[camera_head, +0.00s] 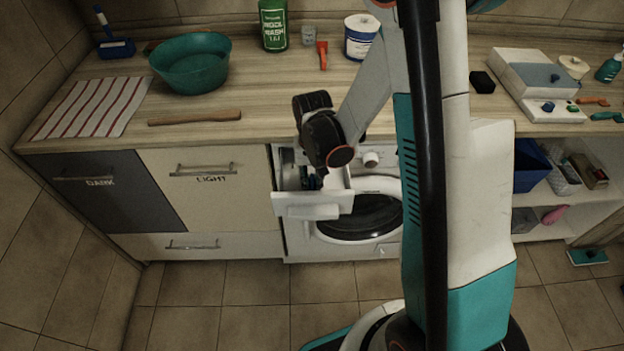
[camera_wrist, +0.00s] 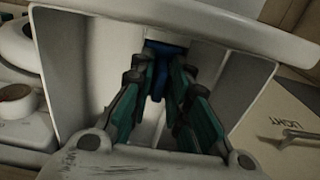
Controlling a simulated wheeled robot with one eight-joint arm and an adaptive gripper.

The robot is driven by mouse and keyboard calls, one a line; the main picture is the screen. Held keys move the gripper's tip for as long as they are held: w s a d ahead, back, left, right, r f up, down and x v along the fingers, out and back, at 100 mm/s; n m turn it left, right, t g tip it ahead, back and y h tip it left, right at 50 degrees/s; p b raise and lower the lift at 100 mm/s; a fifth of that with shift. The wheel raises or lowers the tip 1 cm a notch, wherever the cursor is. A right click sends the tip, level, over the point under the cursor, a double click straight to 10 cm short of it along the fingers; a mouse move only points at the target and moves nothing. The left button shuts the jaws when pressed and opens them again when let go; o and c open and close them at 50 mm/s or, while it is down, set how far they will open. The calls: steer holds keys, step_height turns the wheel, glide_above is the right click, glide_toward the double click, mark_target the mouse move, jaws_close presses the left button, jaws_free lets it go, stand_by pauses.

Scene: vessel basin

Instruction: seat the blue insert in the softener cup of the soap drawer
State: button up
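The soap drawer (camera_head: 310,208) is pulled out from the washing machine's front; its white walls also show in the wrist view (camera_wrist: 95,65). My gripper (camera_head: 314,180) points down into it from above. In the wrist view my gripper (camera_wrist: 160,85) has its teal fingers drawn close on either side of the blue insert (camera_wrist: 157,68) and appears shut on it. The insert is inside the drawer close to one end wall, its upper part visible. Its lower end and the softener cup's floor are hidden, so I cannot tell whether it is seated.
The washing machine's round door (camera_head: 362,216) lies just below the drawer, with a knob (camera_head: 371,160) to its right. The counter above holds a teal basin (camera_head: 192,68), a wooden stick (camera_head: 195,118) and a striped cloth (camera_head: 95,107).

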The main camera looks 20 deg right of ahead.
step_height(320, 180, up, 12)
steer(key=p, duration=0.5)
step_height(320, 180, up, 12)
steer(key=n+t, duration=0.2)
steer(key=t, duration=0.1)
glide_above(312, 178)
steer(key=s, duration=0.6)
steer(key=s+r+n+t, duration=0.1)
steer(key=s+r+t, duration=0.3)
steer(key=s, duration=0.5)
steer(key=shift+r+n, duration=0.3)
steer(key=shift+r, duration=0.8)
